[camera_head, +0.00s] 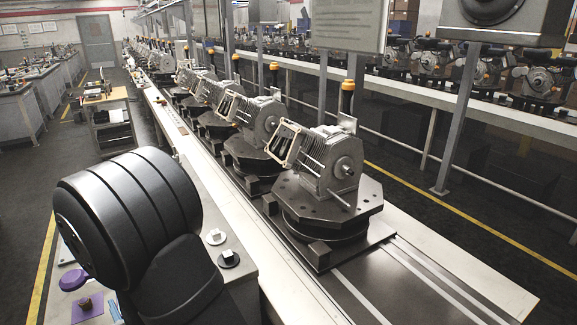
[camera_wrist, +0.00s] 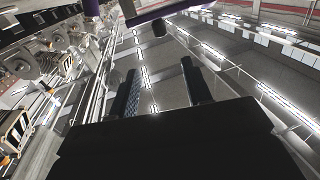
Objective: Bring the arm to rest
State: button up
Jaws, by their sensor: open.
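My gripper (camera_wrist: 161,66) shows in the camera_wrist view with its two dark fingers apart and nothing between them. The fingers point toward open space, with the ceiling lights beyond. In the camera_head view the gripper itself does not show; only a thick black link of my arm is at lower left, beside the conveyor. The nearest engine casing (camera_head: 328,165) sits on a dark octagonal fixture (camera_head: 318,203) on the conveyor, apart from my arm.
A line of similar castings on fixtures runs back along the conveyor (camera_head: 440,290). A worktop (camera_head: 232,275) beside my arm holds two small round pieces (camera_head: 222,248) and a purple mat (camera_head: 87,309) with a small brown block. A cart (camera_head: 108,118) stands farther back at left. A grey post (camera_head: 462,120) stands at right.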

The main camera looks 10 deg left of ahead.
jog(key=x, duration=1.7)
jog(key=shift+w+a, duration=0.1)
jog(key=shift+a, duration=0.1)
jog(key=shift+d, duration=0.1)
jog(key=shift+w+a, duration=0.1)
jog(key=shift+a, duration=0.15)
jog(key=shift+m+t+h, duration=0.5)
jog(key=shift+m+t, duration=0.1)
jog(key=shift+t, duration=0.1)
jog(key=v, duration=1.7)
jog(key=w+a+r+m+h, duration=0.1)
jog(key=w+a+m, duration=0.3)
jog(key=w, duration=0.4)
jog(key=w+a+r+m+g+h, duration=0.1)
jog(key=w+a+m+h, duration=0.3)
jog(key=w, duration=0.4)
jog(key=shift+w+a+r+m+h, duration=0.35)
jog(key=shift+a+m, duration=0.25)
jog(key=shift+a, duration=0.5)
dwell(0.3)
